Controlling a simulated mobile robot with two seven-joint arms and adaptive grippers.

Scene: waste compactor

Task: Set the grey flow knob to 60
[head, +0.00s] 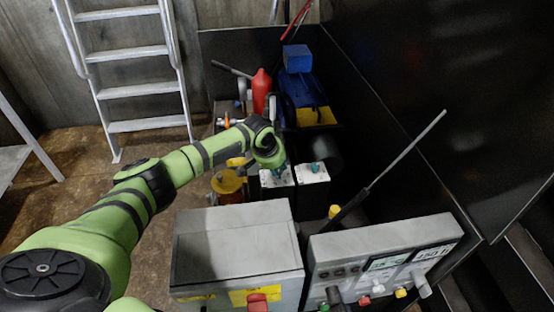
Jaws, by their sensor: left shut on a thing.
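My left gripper (277,169) reaches down onto the top of the left of two small white-topped boxes (268,182). It is shut on a small knob there, mostly hidden by the fingers. The knob's colour, pointer and scale cannot be read. The right white-topped box (313,174) stands beside it with a small teal knob (315,167) on top, apart from the gripper. I cannot tell for sure which knob is the grey flow knob. My right gripper is out of view.
A grey cabinet (235,245) and a sloped control panel (385,255) with coloured knobs stand in front. A thin rod (407,150) rises at right. A ladder (135,90) leans at back left.

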